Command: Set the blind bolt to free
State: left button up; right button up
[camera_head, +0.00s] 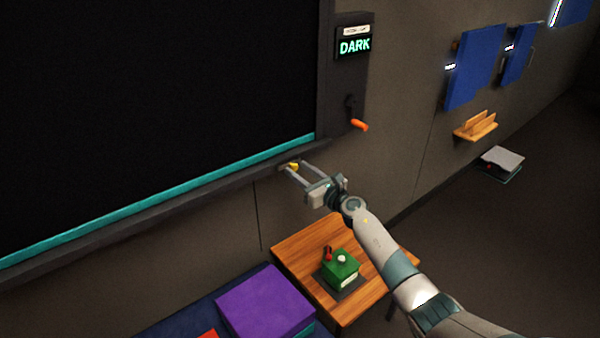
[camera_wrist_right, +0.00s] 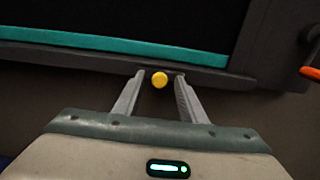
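The blind bolt shows as a small yellow knob (camera_head: 293,166) on the dark lower frame of the blind, near its right end. In the right wrist view the round yellow knob (camera_wrist_right: 159,80) sits between my fingertips, with a gap on each side. My right gripper (camera_head: 289,170) is open around or just in front of the knob; its fingers (camera_wrist_right: 159,85) do not visibly touch it. How deep the knob lies between them I cannot tell. A dark blind (camera_head: 150,100) with a teal bottom bar fills the opening above. My left gripper is not in view.
An orange-handled crank (camera_head: 359,125) hangs below a sign reading DARK (camera_head: 354,46). A wooden table (camera_head: 300,243) below carries a green box (camera_head: 342,268) with a red-knobbed stick and a white ball. A purple block (camera_head: 265,303) lies beside it. A wooden wall holder (camera_head: 476,127) is farther right.

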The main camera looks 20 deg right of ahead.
aim_at(301, 158)
grip_shut()
jog(key=d+b, duration=0.1)
jog(key=w+d+b, duration=0.1)
jog(key=d+b, duration=0.1)
jog(key=d, duration=0.1)
jog(key=shift+w+d, duration=0.1)
jog(key=shift+w, duration=0.15)
jog(key=shift+c, duration=2.1)
grip_release()
jog(key=shift+r, duration=0.1)
jog(key=o, duration=0.4)
jog(key=shift+d, duration=0.1)
jog(key=shift+s, duration=0.15)
